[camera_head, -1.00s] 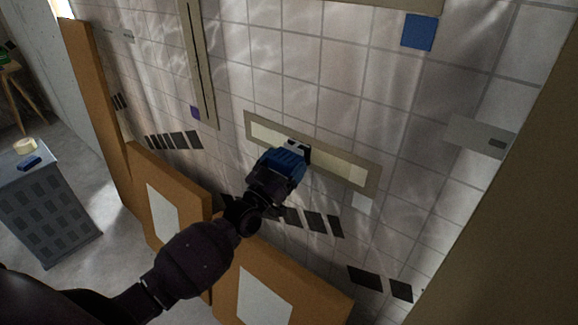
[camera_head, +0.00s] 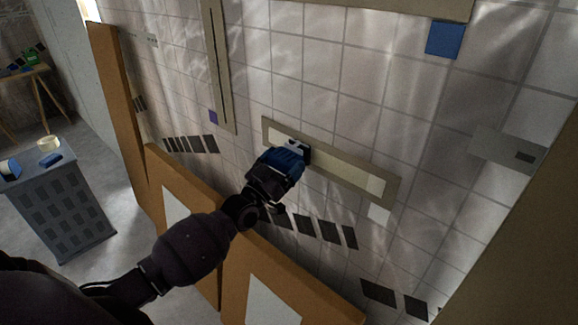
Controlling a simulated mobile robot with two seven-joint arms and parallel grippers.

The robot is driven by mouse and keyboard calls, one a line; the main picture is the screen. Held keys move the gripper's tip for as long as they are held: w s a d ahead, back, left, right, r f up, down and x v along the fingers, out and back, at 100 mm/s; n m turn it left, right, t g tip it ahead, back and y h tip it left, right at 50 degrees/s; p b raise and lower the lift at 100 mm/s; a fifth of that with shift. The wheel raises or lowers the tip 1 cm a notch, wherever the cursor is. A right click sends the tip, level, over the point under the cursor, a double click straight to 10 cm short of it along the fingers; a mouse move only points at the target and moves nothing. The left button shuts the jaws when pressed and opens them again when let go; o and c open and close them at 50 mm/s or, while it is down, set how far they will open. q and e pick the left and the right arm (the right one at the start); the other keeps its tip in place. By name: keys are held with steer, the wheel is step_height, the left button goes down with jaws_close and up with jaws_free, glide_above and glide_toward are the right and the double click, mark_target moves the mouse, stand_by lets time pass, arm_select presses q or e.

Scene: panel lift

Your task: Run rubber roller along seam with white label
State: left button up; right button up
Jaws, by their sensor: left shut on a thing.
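A horizontal seam strip (camera_head: 345,172) with a beige border and pale middle runs across the tiled wall. A small white label (camera_head: 379,213) sits just below its right end. My left gripper (camera_head: 292,155) is at the left half of this strip, shut on the rubber roller (camera_head: 302,148), of which only a small dark and white part shows. The roller overlaps the strip in view; I cannot tell whether it touches. The gripper hides part of the strip's lower edge. My right gripper is not in view.
A vertical seam (camera_head: 222,75) has a purple label (camera_head: 213,117); an upper strip (camera_head: 400,7) has a blue label (camera_head: 444,38). Orange-brown boards (camera_head: 185,178) lean below. A grey cabinet (camera_head: 60,200) holding tape (camera_head: 48,144) and a blue item (camera_head: 50,160) stands left.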

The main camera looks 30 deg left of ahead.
mark_target(268, 163)
arm_select(q)
steer(key=shift+w+a+r, duration=0.1)
steer(key=shift+w+a, duration=0.15)
steer(key=shift+a, duration=0.6)
steer(key=shift+w+a+b, duration=0.15)
steer(key=shift+a+b, duration=0.3)
steer(key=shift+a, duration=0.45)
steer(key=shift+w+a, duration=0.25)
steer(key=shift+a, duration=1)
steer(key=shift+w+a, duration=0.25)
steer(key=shift+a, duration=1)
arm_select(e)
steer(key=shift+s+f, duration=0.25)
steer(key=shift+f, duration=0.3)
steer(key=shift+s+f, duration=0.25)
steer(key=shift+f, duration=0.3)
